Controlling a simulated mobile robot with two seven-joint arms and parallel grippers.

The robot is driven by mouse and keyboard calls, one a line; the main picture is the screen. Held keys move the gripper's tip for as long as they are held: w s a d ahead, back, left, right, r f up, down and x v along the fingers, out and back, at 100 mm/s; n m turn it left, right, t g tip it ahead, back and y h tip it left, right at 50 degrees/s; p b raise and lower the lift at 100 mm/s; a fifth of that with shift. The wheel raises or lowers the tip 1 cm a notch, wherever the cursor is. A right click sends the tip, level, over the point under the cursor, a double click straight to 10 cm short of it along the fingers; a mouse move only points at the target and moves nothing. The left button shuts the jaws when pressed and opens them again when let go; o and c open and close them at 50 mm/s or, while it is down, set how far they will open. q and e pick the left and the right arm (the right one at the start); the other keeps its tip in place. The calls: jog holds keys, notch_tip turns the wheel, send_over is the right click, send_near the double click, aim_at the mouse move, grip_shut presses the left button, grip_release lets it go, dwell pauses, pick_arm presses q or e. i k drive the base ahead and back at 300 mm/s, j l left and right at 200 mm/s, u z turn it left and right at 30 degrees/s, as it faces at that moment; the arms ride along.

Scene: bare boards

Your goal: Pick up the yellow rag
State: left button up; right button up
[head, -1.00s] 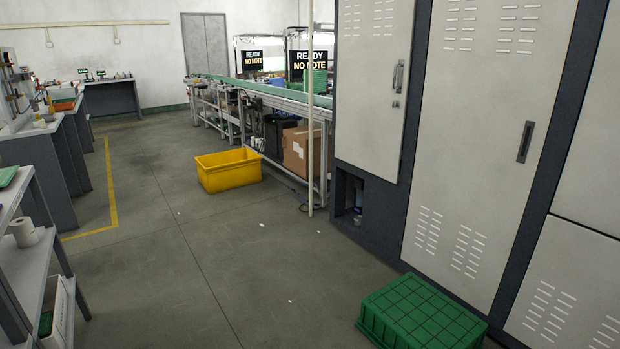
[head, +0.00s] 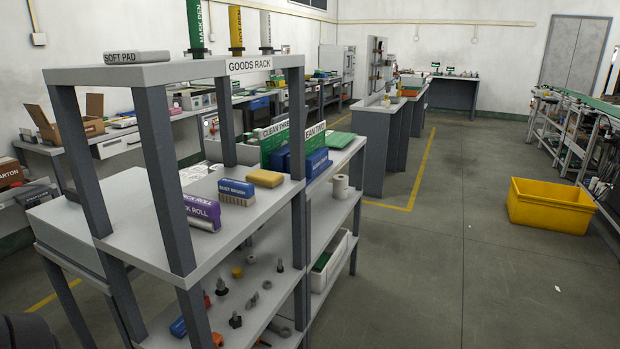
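A yellow, flat, block-shaped item (head: 265,179) that looks like the yellow rag lies on the middle shelf of the goods rack (head: 150,237). It is near the shelf's right edge, just behind and right of a blue dust brush (head: 236,190). A purple roll (head: 202,212) lies nearer to me on the same shelf. Neither of my grippers shows in the head view. A dark rounded shape at the lower left corner is too cut off to name.
Rack posts stand around the shelf, with a soft pad (head: 137,57) on top. Blue boxes (head: 308,163) and white rolls (head: 341,186) sit behind. Bolts and small parts lie on the lower shelf. Floor right of the rack is clear up to a yellow bin (head: 550,207).

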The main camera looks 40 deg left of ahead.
aim_at(265, 178)
jog(key=i+l+u, duration=0.1)
jog(key=u, duration=0.35)
jog(key=i+l+u, duration=0.1)
jog(key=u, duration=0.3)
jog(key=i+l+u, duration=0.15)
jog(key=u, duration=0.3)
jog(key=i+l+u, duration=0.1)
jog(key=u, duration=0.3)
jog(key=l+u, duration=0.35)
jog(key=i+l+u, duration=0.1)
jog(key=u, duration=0.3)
